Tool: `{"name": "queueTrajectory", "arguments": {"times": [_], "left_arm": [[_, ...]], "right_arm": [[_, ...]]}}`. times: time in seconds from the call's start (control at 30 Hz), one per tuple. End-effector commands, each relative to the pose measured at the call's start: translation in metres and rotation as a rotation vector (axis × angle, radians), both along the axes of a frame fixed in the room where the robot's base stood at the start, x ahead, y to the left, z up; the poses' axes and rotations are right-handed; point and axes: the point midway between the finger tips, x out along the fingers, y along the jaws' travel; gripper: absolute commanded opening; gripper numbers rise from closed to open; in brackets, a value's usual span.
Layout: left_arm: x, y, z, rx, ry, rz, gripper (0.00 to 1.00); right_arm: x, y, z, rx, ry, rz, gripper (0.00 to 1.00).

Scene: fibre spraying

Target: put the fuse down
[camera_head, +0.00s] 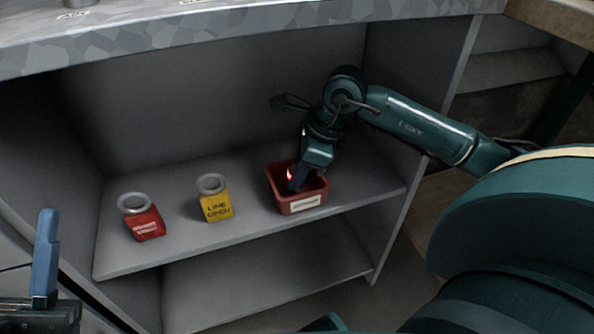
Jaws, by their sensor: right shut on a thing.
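My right gripper (296,180) reaches down into a red open bin (301,206) with a pale label on its front, on the upper shelf. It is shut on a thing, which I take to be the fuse. The fuse is not clearly visible, hidden by the gripper and the bin walls. A small orange-red glow shows beside the fingers inside the bin. My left gripper (46,255) is at the lower left edge, away from the shelf. Only one blue finger of it shows clearly, so its opening cannot be judged.
A yellow container (215,207) with a grey ring top and dark lettering stands left of the bin. A red container (146,225) with a similar ring stands farther left. The grey shelf (180,250) has free room between them. A counter (250,28) overhangs above, and side walls enclose the shelf.

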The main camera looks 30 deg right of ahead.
Motion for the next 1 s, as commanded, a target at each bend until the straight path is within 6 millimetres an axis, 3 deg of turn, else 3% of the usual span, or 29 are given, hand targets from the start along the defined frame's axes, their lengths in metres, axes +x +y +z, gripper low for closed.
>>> {"name": "queueTrajectory", "arguments": {"times": [0.1, 0.13, 0.37, 0.67, 0.77, 1.0], "left_arm": [[0.000, 0.000, 0.000, 0.001, -0.011, 0.000, 0.36], [-0.001, 0.000, 0.002, 0.002, -0.018, -0.001, 0.36], [-0.001, 0.000, 0.002, 0.001, -0.016, 0.000, 0.36], [0.000, 0.000, 0.004, 0.000, -0.012, -0.002, 0.36], [0.001, 0.000, 0.006, 0.000, 0.011, -0.001, 0.36], [0.003, -0.002, -0.025, -0.021, 0.222, 0.003, 0.36]], "right_arm": [[0.000, 0.000, -0.003, 0.000, 0.000, 0.000, 0.07], [0.000, 0.000, -0.002, 0.000, 0.000, 0.000, 0.31], [0.000, 0.000, -0.002, 0.000, 0.000, 0.000, 0.50], [0.000, 0.000, 0.002, 0.000, 0.000, 0.000, 0.51], [-0.002, -0.004, 0.013, -0.002, -0.003, 0.000, 0.51], [-0.011, -0.016, 0.052, -0.002, -0.002, -0.001, 0.51]]}}
